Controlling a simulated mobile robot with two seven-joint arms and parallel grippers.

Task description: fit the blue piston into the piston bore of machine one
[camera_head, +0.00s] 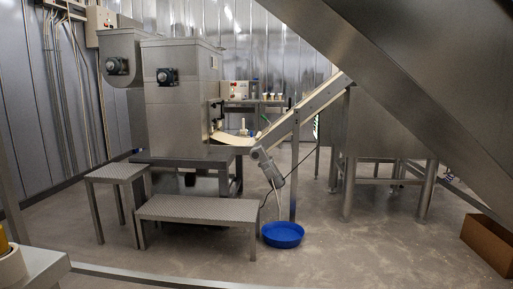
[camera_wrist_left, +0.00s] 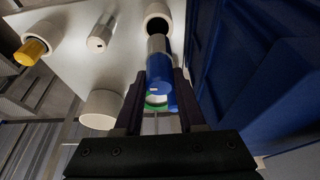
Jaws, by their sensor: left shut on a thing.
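In the left wrist view my left gripper (camera_wrist_left: 158,98) is shut on the blue piston (camera_wrist_left: 159,72), which has a grey end pointing away from the gripper. Just beyond that end is a white round holder with a dark opening (camera_wrist_left: 158,22). The grey end overlaps the opening's lower edge in the picture; I cannot tell whether it has entered. Another white holder (camera_wrist_left: 50,28) has a yellow piston (camera_wrist_left: 31,51) in it. My left gripper is outside the head view, and my right gripper is in neither view.
A silver cylinder (camera_wrist_left: 98,40) and a white cylinder (camera_wrist_left: 101,108) stand on the white surface (camera_wrist_left: 75,65). A dark blue wall-like body (camera_wrist_left: 245,70) is close on the right. The head view shows steel machines (camera_head: 180,105), a step (camera_head: 195,208) and a blue bowl (camera_head: 283,234).

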